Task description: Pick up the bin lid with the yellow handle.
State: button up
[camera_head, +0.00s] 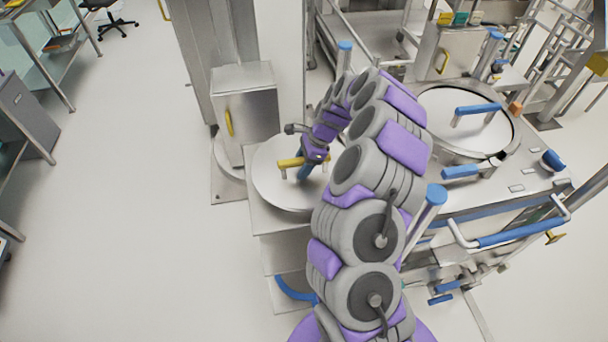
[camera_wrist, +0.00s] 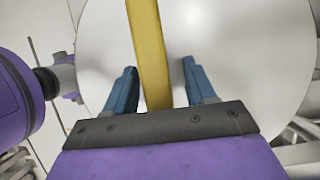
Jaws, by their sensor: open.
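The bin lid (camera_head: 268,184) is a round, shiny metal disc on top of a metal stand left of my arm in the head view. Its yellow handle (camera_head: 290,162) is a bar across the lid. In the wrist view the lid (camera_wrist: 225,60) fills most of the picture, and the yellow handle (camera_wrist: 148,50) runs down between my two blue fingers. My gripper (camera_wrist: 157,80) is open, with one finger on each side of the handle and a visible gap to each. In the head view my gripper (camera_head: 304,172) is at the handle, partly hidden by my wrist.
A larger round lid with a blue handle (camera_head: 477,109) sits on the machine at right. A blue-topped post (camera_head: 428,208) stands close to my arm's right side. A metal cabinet (camera_head: 246,105) with a yellow handle rises behind the lid. The floor at left (camera_head: 120,220) is clear.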

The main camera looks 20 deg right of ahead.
grip_shut()
dwell(0.4)
dwell(0.9)
